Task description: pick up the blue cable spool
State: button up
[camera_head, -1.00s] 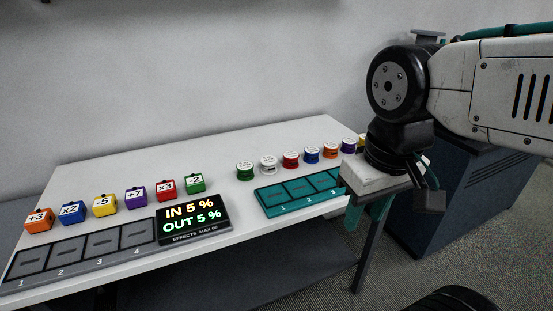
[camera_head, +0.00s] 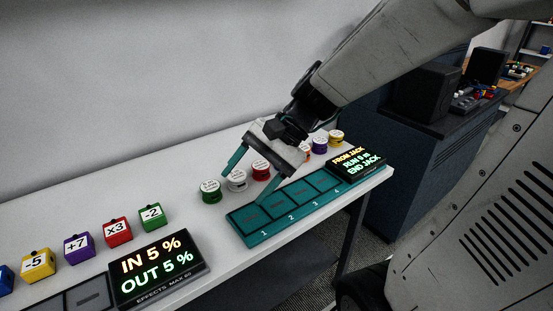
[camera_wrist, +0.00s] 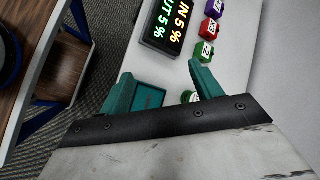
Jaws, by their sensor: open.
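The blue cable spool does not show now; the row of spools is partly covered by my gripper (camera_head: 244,189) in the head view, between the red spool (camera_head: 261,170) and the orange spool (camera_head: 306,149). My gripper is open, its two teal fingers spread and empty, above the table near the white spool (camera_head: 236,181) and red spool, partly over the teal tray.
The teal four-slot tray (camera_head: 252,239) lies in front of the spools, with a lit display (camera_head: 356,163) at its right. Purple (camera_head: 319,145) and yellow (camera_head: 336,138) spools stand farther right. Number blocks (camera_head: 117,232) and another display (camera_head: 157,271) occupy the left. A wall borders the table's back.

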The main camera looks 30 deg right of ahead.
jog(key=w+d+f+m+t+y, duration=0.2)
jog(key=w+d+f+m+t, duration=0.15)
jog(key=w+m, duration=0.45)
jog(key=w+d+f+m+t+h, duration=0.2)
jog(key=w+d+f+m, duration=0.1)
jog(key=d+m, duration=0.2)
jog(key=w+d+f+m+t+h, duration=0.2)
jog(key=d+f+m+t, duration=0.1)
jog(key=d, duration=0.6)
jog(key=w+d+f+m+t+h, duration=0.2)
jog(key=w+d+f+m+t, duration=0.1)
jog(key=d+f+m, duration=0.2)
jog(key=shift+w+d+f+m+h, duration=0.1)
jog(key=shift+w+d+m+h, duration=0.1)
jog(key=shift+d+m, duration=0.4)
jog(key=shift+w+d+f+m+h, duration=0.1)
jog(key=shift+w+d+m, duration=0.05)
jog(key=shift+d+m, duration=0.45)
jog(key=shift+w+d+f, duration=0.25)
jog(key=shift+w+f, duration=0.5)
jog(key=shift+w, duration=0.2)
jog(key=shift+h, duration=0.3)
jog(key=x, duration=0.5)
jog(key=shift+w+a+f, duration=0.15)
jog(key=shift+a+f, duration=0.1)
jog(key=c, duration=0.8)
